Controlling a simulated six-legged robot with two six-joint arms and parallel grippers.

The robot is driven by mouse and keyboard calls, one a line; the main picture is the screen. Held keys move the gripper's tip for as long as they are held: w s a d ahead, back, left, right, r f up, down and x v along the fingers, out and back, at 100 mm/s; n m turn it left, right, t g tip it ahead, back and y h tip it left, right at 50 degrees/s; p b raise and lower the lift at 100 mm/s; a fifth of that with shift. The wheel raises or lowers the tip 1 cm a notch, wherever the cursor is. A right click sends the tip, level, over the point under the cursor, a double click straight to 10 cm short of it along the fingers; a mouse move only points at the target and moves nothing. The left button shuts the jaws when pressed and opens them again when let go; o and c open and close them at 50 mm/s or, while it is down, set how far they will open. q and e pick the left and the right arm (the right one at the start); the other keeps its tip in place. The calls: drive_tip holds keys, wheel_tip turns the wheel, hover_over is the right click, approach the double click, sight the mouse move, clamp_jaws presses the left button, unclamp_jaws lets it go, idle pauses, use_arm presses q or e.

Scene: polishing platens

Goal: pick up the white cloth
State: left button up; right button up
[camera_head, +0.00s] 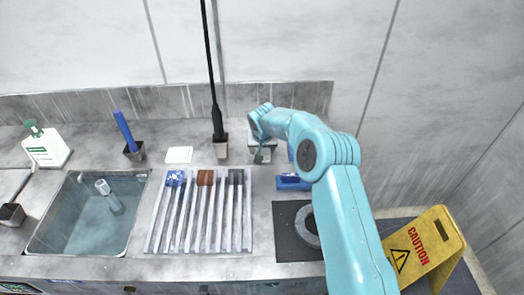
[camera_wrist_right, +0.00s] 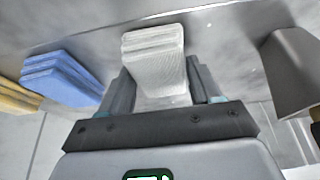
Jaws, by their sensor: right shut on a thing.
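The white cloth (camera_wrist_right: 153,48) is a folded, ribbed stack in the right wrist view. It sits between the two fingers of my right gripper (camera_wrist_right: 163,85), which is shut on it. In the head view, my right arm reaches from the lower right to the back of the counter. The right gripper (camera_head: 261,150) is small there, and the white cloth (camera_head: 268,141) is partly hidden by it. I cannot tell whether the cloth still touches the counter. My left gripper is not in view.
A blue folded stack (camera_wrist_right: 62,78) lies beside the cloth. A grey holder (camera_wrist_right: 291,75) stands on the other side. The counter also has a sink (camera_head: 75,235), a slatted rack (camera_head: 200,222), a flat white piece (camera_head: 179,155) and a dark mat (camera_head: 290,245). A yellow caution sign (camera_head: 425,250) stands at right.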

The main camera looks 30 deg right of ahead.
drive_tip(key=shift+w, duration=0.1)
drive_tip(key=shift+r, duration=0.3)
wheel_tip(320, 180, up, 19)
drive_tip(key=shift+r+p, duration=0.2)
drive_tip(key=shift+p, duration=0.2)
drive_tip(key=shift+o, duration=1.3)
drive_tip(key=shift+c, duration=0.7)
